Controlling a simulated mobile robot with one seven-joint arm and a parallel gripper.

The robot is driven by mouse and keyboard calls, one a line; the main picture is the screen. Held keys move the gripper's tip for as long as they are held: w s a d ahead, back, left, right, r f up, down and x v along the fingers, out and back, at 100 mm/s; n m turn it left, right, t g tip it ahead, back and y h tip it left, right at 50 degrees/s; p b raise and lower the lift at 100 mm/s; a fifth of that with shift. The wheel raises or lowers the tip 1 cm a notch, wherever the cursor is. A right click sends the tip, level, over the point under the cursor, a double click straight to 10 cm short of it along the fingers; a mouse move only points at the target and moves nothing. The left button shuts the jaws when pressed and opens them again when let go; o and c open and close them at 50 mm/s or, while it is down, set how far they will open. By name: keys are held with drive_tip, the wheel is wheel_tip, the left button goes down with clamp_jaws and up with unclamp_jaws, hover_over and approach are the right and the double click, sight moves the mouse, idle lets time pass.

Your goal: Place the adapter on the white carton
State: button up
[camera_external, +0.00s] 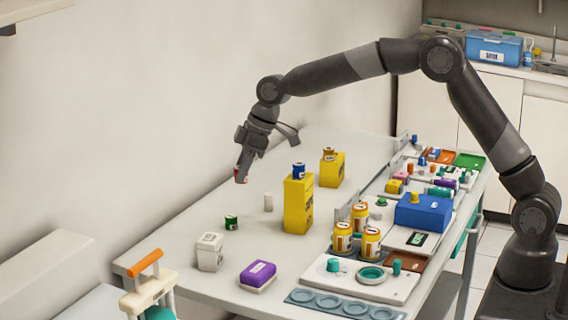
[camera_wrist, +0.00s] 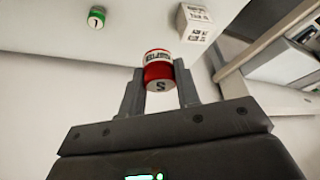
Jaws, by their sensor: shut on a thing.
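My gripper (camera_external: 241,176) is shut on a small red and white cylinder, which I take to be the adapter (camera_wrist: 158,70). In the wrist view the cylinder sits between the two fingertips (camera_wrist: 159,88), with an "S" on its near end. In the external view only a bit of red shows at the fingers, held in the air above the table's far left part. The white carton (camera_external: 210,252) stands upright near the table's left end, lower in the picture than my gripper. It also shows in the wrist view (camera_wrist: 196,22), beyond and right of the held cylinder. Its top looks bare.
A green can (camera_external: 231,222) and a white cylinder (camera_external: 268,202) stand near the carton. A purple box (camera_external: 258,274) lies right of it. Tall yellow boxes (camera_external: 297,205) stand to the right, one topped by a blue can (camera_external: 298,170). Trays (camera_external: 392,290) line the table's near side.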

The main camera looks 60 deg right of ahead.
hover_over(205, 238)
drive_tip(key=s, duration=0.1)
drive_tip(key=f, duration=0.6)
drive_tip(key=shift+s+d+f, duration=0.1)
drive_tip(key=shift+d+f, duration=0.3)
drive_tip(key=shift+f, duration=1.95)
drive_tip(key=shift+f, duration=0.15)
drive_tip(key=o, duration=1)
drive_tip(key=shift+c, duration=0.2)
